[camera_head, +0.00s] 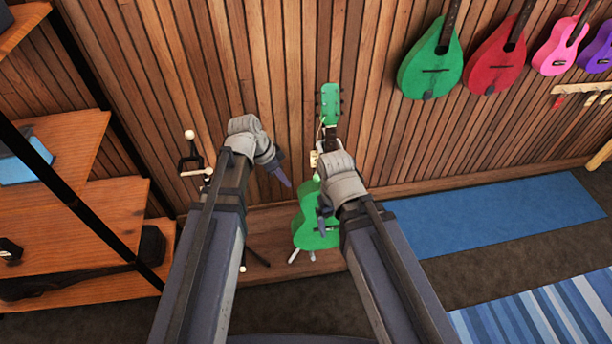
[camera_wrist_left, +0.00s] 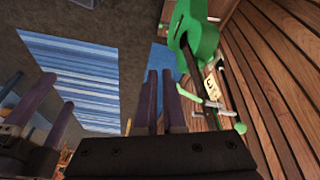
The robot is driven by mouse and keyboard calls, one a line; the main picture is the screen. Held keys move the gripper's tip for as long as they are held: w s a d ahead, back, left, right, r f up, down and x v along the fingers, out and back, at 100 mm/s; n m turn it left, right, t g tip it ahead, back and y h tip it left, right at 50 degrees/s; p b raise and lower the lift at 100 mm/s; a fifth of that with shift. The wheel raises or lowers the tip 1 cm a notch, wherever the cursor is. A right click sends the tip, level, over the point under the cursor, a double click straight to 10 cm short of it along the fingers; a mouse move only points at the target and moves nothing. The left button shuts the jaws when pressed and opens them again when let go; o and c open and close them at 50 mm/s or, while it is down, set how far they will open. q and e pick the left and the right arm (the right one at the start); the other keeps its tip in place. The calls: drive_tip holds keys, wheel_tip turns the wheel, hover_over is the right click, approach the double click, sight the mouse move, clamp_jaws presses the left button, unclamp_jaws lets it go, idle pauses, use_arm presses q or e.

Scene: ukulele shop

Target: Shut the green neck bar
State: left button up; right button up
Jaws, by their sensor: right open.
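A green ukulele (camera_head: 318,218) stands upright on a stand against the slatted wall. It also shows in the left wrist view (camera_wrist_left: 203,38). In that view, a bar with green tips (camera_wrist_left: 240,128) shows beside the neck, near a pale tag (camera_wrist_left: 211,84); whether it is shut across the neck is unclear. In the head view my right arm covers part of this area. My left gripper (camera_head: 282,178) is left of the ukulele, apart from it. In its wrist view the fingers are close together with nothing visible between them. My right gripper (camera_head: 322,222) is open in front of the ukulele body.
A stand with white-tipped prongs (camera_head: 190,136) is left of my left gripper. Wooden shelves (camera_head: 85,215) fill the left side. Green and red instruments hang on the wall at upper right. A blue mat (camera_head: 490,215) and a striped rug (camera_head: 550,312) lie on the floor.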

use_arm(q)
drive_tip(key=w+a, duration=0.1)
drive_tip(key=w+r+m+h, duration=0.1)
drive_tip(key=w, duration=0.1)
drive_tip(key=shift+a+m+t, duration=0.3)
drive_tip(key=shift+a+t, duration=0.1)
clamp_jaws()
drive_tip(key=w+d+f+b, duration=0.3)
drive_tip(key=d+f+b, duration=0.4)
drive_tip(key=f+b, duration=0.1)
drive_tip(key=shift+w+d, duration=0.15)
drive_tip(key=shift+d, duration=0.2)
